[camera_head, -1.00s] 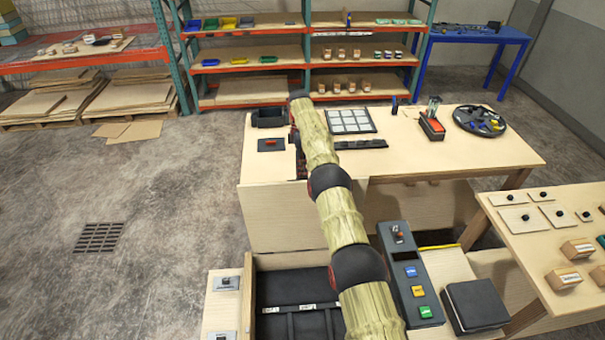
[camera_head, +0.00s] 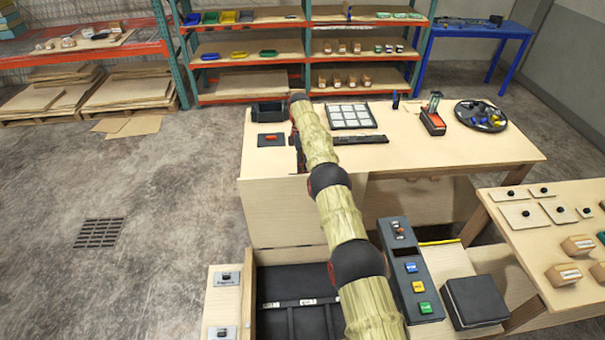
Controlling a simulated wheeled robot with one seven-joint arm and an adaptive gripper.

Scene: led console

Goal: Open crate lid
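A wooden box-like body (camera_head: 285,215) stands at the left end of the workbench, below its top. In front of it is an open wooden compartment (camera_head: 248,300) with a dark interior. I cannot tell which of these is the crate, and no separate lid can be made out. My arm runs from the bottom of the view up to the bench's left part. A little of my gripper (camera_head: 298,152) shows as dark parts behind the arm, over the bench near its front edge. Its fingers are hidden, so its opening and any contact cannot be seen.
The workbench (camera_head: 450,150) holds a white-squared tray (camera_head: 351,117), a black bin (camera_head: 269,112), a red-buttoned panel (camera_head: 271,139) and a round dark tray (camera_head: 480,116). A button console (camera_head: 410,270) and black box (camera_head: 475,302) lie right of my arm.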

